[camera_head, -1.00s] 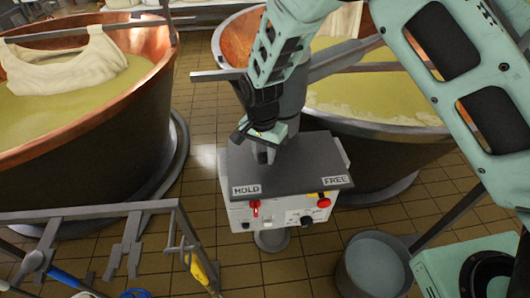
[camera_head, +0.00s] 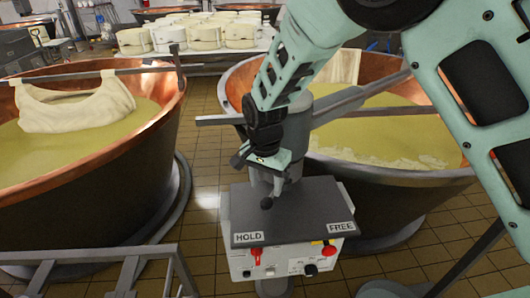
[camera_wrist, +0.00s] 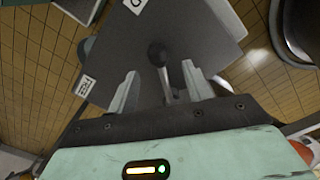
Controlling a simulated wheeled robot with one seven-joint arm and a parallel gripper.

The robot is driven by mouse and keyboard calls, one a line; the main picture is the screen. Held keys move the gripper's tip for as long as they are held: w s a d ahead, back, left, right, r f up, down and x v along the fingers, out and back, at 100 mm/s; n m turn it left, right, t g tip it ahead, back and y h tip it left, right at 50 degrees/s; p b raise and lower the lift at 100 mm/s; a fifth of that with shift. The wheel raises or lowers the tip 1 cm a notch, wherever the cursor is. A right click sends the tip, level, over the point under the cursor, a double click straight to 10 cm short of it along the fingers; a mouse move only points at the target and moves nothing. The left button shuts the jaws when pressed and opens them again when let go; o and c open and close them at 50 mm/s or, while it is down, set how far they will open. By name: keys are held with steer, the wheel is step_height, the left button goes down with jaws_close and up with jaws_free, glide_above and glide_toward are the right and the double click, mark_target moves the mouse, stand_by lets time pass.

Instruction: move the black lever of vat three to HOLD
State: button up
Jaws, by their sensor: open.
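The control box (camera_head: 290,262) stands between two copper vats, with HOLD (camera_head: 248,238) marked at left and FREE (camera_head: 340,227) at right on its dark top plate (camera_head: 315,205). The black lever's round knob (camera_head: 266,203) shows just below my gripper (camera_head: 268,185). In the wrist view the knob (camera_wrist: 157,52) and its short shaft lie between the two fingers of my gripper (camera_wrist: 160,85), with gaps at the sides. The jaws are open. The lever's exact setting is hard to tell. No vat number is readable.
A red switch (camera_head: 256,256), a red button (camera_head: 329,250) and a black knob (camera_head: 311,269) are on the box's front. The left vat (camera_head: 90,180) holds yellowish liquid and a hanging cloth. A metal rail (camera_head: 90,254) stands at front left. White cheeses (camera_head: 225,32) sit behind.

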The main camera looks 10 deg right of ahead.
mark_target(265, 198)
step_height(265, 198, up, 12)
steer(key=b, duration=0.1)
steer(key=shift+w+a+f, duration=0.1)
steer(key=s+d+n, duration=0.4)
steer(key=s+n, duration=0.3)
steer(key=s, duration=0.7)
steer(key=s+d+n, duration=0.4)
steer(key=s+n, duration=0.4)
steer(key=s, duration=0.5)
steer(key=shift+s+f+y, duration=0.15)
steer(key=shift+s+y, duration=0.2)
steer(key=shift+y, duration=0.05)
steer(key=shift+d, duration=0.1)
